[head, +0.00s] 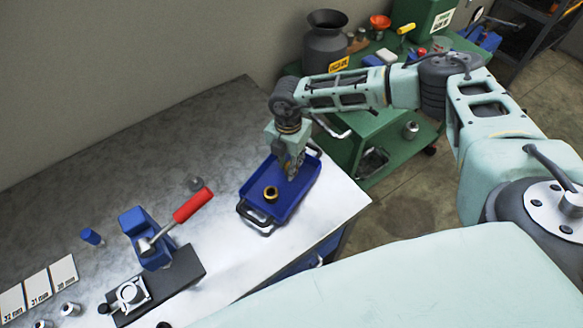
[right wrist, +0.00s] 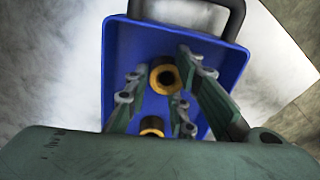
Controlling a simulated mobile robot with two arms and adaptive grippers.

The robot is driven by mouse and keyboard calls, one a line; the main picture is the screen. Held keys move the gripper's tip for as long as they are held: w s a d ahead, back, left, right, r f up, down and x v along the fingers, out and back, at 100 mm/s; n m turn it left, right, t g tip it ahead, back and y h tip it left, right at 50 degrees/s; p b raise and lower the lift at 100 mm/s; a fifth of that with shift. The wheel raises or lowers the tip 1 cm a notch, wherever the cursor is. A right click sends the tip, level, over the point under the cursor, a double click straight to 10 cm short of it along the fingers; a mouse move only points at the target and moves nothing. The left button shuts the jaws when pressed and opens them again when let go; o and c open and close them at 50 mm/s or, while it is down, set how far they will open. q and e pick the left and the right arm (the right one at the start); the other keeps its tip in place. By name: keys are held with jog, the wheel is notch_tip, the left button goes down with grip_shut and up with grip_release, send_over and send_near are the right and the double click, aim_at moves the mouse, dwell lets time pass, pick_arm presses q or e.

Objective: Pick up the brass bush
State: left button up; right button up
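A brass bush (head: 270,193), a short ring with a dark bore, stands in the blue tray (head: 307,183). In the right wrist view this bush (right wrist: 164,76) shows between and beyond my fingertips. A second brass ring (right wrist: 152,127) lies nearer the palm in that view, partly cut off by the gripper body; in the head view it is not clearly seen, as my gripper covers that area. My right gripper (head: 291,175) points down over the tray, to the right of the visible bush. Its fingers (right wrist: 158,90) are spread with nothing clearly held. My left gripper is out of view.
The tray has black handles and lies near the bench's right edge. A blue vise (head: 147,238), a red-handled hammer (head: 190,207) and size cards (head: 39,288) are to the left. A green cart (head: 375,125) stands beyond the bench. The bench behind the vise is mostly clear.

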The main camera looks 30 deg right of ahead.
grip_shut()
jog(key=shift+r, duration=0.15)
